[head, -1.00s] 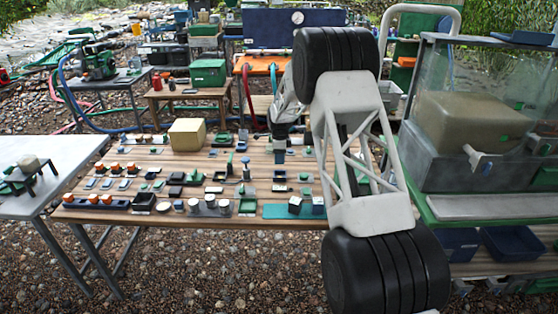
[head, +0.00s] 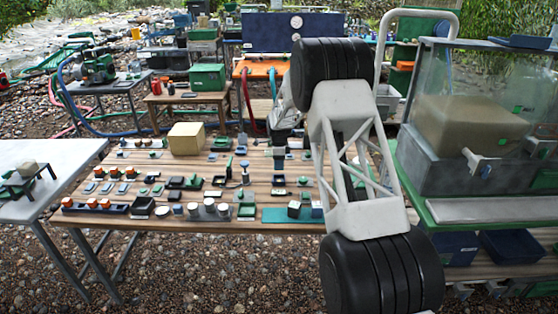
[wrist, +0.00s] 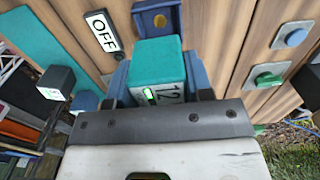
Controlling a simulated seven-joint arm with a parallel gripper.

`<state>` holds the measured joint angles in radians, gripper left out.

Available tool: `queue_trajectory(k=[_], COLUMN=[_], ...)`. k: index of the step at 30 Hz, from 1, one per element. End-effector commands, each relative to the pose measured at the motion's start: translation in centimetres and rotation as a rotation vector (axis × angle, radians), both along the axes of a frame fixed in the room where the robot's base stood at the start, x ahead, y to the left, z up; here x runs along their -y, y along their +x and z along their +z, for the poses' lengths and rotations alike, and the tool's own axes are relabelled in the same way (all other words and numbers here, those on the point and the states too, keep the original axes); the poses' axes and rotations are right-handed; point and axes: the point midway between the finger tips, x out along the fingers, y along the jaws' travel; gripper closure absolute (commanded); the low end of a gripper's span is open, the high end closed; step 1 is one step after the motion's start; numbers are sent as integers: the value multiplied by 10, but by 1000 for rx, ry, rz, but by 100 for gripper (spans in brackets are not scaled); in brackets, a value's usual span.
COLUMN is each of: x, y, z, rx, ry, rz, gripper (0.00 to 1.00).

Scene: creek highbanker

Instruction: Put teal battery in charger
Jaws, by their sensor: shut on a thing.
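In the wrist view a teal block marked "12" with a small green light, the teal battery (wrist: 157,62), sits between the blue fingers of my gripper (wrist: 157,82). The gripper is shut on it. Just beyond the battery is a dark blue open holder (wrist: 158,18) with a gold disc inside; I cannot tell for sure that it is the charger. The battery's far edge overlaps the holder's near side in the picture; whether they touch is unclear. In the head view my gripper (head: 278,152) is low over the right half of the slatted table, too small to show the battery.
An "OFF" plate (wrist: 103,31) lies left of the battery. The wooden table (head: 130,222) carries many small parts and a tan box (head: 186,138).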

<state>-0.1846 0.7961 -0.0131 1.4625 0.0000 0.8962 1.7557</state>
Motion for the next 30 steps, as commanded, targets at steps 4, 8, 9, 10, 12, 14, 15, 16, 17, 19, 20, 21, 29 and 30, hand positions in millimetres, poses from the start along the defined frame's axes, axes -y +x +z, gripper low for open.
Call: queue_trajectory(k=[4,8,9,10,12,14,15,16,17,19,20,21,29,30], x=[0,0,0,0,0,0,0,0,0,0,0,0,0,0], y=[0,0,0,0,0,0,0,0,0,0,0,0,0,0], z=[-11,-19,-21,-23,-25,-27,-28,-28,-29,-29,-29,-29,-29,-29], rx=[0,0,1,1,1,1,1,1,1,1,1,1,1,1], ry=[0,0,0,0,0,0,0,0,0,0,0,0,0,0], rz=[0,0,0,0,0,0,0,0,0,0,0,0,0,0], gripper=[83,83,83,83,83,83,83,83,83,83,83,83,83,83])
